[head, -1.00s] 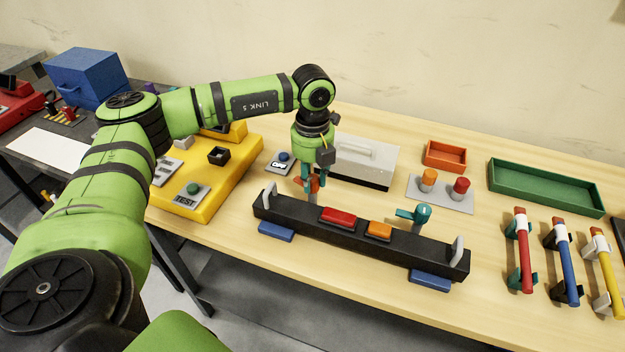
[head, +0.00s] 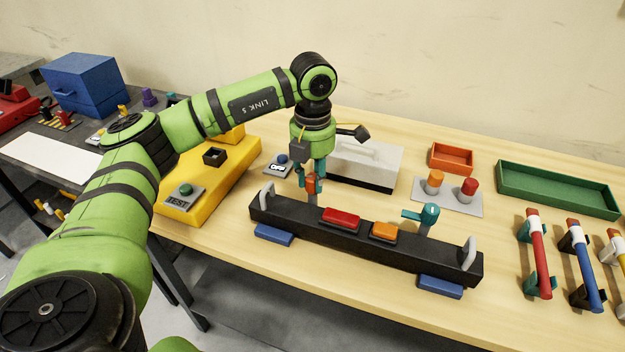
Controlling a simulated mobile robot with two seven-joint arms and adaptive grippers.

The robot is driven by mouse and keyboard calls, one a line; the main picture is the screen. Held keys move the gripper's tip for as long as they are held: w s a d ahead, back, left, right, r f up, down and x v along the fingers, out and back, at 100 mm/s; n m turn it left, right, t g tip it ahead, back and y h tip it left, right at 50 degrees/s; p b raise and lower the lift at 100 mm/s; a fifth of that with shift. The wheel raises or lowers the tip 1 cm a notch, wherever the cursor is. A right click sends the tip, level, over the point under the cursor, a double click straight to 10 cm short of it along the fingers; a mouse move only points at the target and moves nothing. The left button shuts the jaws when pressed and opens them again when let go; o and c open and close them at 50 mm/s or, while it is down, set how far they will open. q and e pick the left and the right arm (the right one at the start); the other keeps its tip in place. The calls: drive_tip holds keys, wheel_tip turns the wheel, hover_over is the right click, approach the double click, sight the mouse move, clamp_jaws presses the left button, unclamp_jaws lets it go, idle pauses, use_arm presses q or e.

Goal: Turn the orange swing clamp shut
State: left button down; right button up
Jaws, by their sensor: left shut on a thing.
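The orange swing clamp (head: 311,184) stands at the back edge of the black chassis bar (head: 272,210), near its left end. My left gripper (head: 310,178) points down over it and is shut on it, with teal fingertips at either side of the orange part. The fingers partly hide the clamp, so I cannot tell exactly how its arm is turned. A teal swing clamp (head: 430,214) stands behind the bar farther right, its arm pointing left. My right gripper is not in view.
A red block (head: 341,217) and an orange block (head: 383,231) sit on the bar, between two grey handles. Behind are a grey-white box (head: 372,160), an orange tray (head: 451,158) and a green tray (head: 556,189). A yellow test station (head: 236,178) is at left.

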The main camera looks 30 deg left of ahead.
sight(313, 176)
use_arm(q)
drive_tip(key=shift+m+b, duration=0.5)
drive_tip(key=shift+m, duration=1.1)
drive_tip(key=c, duration=1)
unclamp_jaws()
drive_tip(key=shift+o, duration=0.2)
drive_tip(key=shift+r, duration=0.1)
wheel_tip(313, 176, up, 12)
